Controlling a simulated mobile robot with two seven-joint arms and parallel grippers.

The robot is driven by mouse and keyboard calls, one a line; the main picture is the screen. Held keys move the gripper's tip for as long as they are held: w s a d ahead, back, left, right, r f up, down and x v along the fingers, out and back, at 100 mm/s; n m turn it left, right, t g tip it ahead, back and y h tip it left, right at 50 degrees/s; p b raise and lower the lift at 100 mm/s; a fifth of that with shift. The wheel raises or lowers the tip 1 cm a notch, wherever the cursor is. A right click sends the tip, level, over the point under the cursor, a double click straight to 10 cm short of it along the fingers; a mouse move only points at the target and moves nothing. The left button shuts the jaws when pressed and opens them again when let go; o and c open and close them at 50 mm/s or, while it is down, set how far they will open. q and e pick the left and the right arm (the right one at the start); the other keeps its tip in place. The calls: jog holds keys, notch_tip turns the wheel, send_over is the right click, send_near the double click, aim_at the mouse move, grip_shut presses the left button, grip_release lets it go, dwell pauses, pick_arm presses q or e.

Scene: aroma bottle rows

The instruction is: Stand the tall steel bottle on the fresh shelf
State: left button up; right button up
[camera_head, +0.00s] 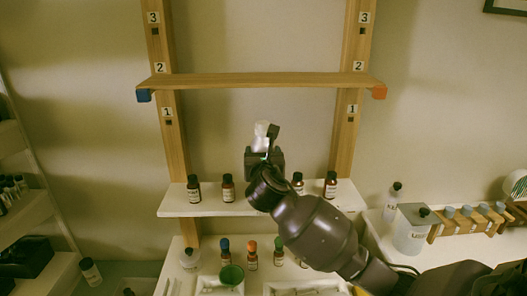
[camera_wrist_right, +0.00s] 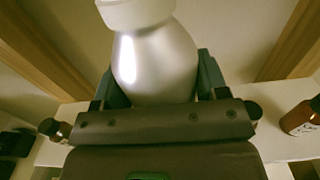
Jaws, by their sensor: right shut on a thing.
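The tall steel bottle (camera_head: 262,131) has a pale, shiny body and a white top. It stands up out of my right gripper (camera_head: 264,156), which is shut on it. In the wrist view the steel bottle (camera_wrist_right: 156,62) fills the space between the two fingers, and its lower part is hidden by the gripper. The wooden shelf (camera_head: 262,81) with a blue left end and an orange right end is above the bottle in the picture. The white shelf (camera_head: 222,208) is lower, partly hidden by my right arm. No label shows which is the fresh shelf. My left gripper is not in view.
The wooden shelf is bare. Brown bottles stand on the white shelf, two at left (camera_head: 194,189) and two at right (camera_head: 330,185), with the middle partly hidden. Numbered wooden posts (camera_head: 343,145) flank the shelves. Coloured-cap bottles (camera_head: 252,254) stand below. A clear container (camera_head: 410,230) is at right.

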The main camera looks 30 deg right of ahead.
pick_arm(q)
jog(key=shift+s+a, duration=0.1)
pick_arm(e)
jog(key=shift+s+a, duration=0.1)
jog(key=o, duration=1.3)
jog(key=shift+f, duration=0.1)
